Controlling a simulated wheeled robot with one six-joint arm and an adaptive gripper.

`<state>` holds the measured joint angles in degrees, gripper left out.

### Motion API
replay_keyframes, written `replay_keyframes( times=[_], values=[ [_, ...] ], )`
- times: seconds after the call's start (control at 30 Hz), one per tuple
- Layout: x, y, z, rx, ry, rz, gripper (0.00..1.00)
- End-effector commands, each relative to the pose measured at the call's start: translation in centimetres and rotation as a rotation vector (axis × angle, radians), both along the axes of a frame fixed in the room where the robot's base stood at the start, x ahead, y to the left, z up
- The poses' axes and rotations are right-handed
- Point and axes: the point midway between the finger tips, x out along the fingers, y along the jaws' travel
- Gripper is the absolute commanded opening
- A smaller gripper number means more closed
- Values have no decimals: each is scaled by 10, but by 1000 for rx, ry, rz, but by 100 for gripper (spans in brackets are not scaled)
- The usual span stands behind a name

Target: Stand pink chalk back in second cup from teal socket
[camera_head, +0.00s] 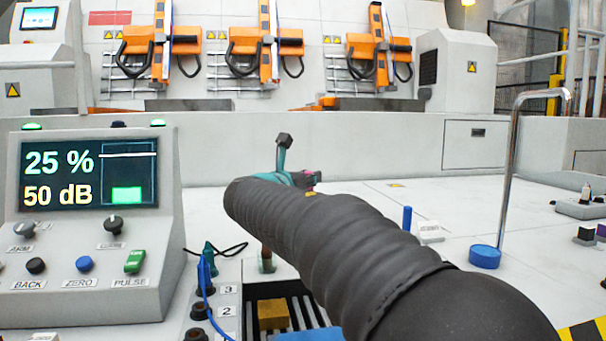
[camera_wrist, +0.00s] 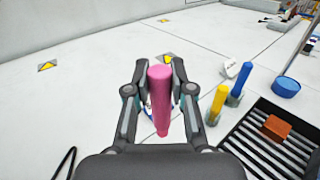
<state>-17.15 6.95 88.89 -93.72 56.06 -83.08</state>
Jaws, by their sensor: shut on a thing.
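The pink chalk (camera_wrist: 160,95) is gripped between the two fingers of my gripper (camera_wrist: 162,88) in the wrist view. In the head view my gripper (camera_head: 285,165) is partly hidden by my dark arm, and only a small pink bit shows beside it. A small blue-and-white thing shows behind the chalk in the wrist view, mostly hidden. A yellow chalk (camera_wrist: 216,104) and a blue chalk (camera_wrist: 241,80) stand to its right; a blue stick (camera_head: 407,218) also shows in the head view.
A slatted dark tray (camera_wrist: 255,143) with an orange block (camera_wrist: 277,127) lies at right in the wrist view. A blue disc (camera_head: 485,257) stands by a chrome hooked post (camera_head: 512,150). A console (camera_head: 90,240) and numbered sockets with a teal plug (camera_head: 209,256) are at left.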

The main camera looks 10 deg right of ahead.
Motion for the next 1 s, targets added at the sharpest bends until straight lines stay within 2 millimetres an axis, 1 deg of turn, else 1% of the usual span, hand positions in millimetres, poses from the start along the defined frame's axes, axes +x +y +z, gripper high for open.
replay_keyframes(
  times=[0.53,1.0],
  values=[
    [-2,1,2,2,2,3,0],
    [-1,1,-29,2,2,3,0]
  ],
)
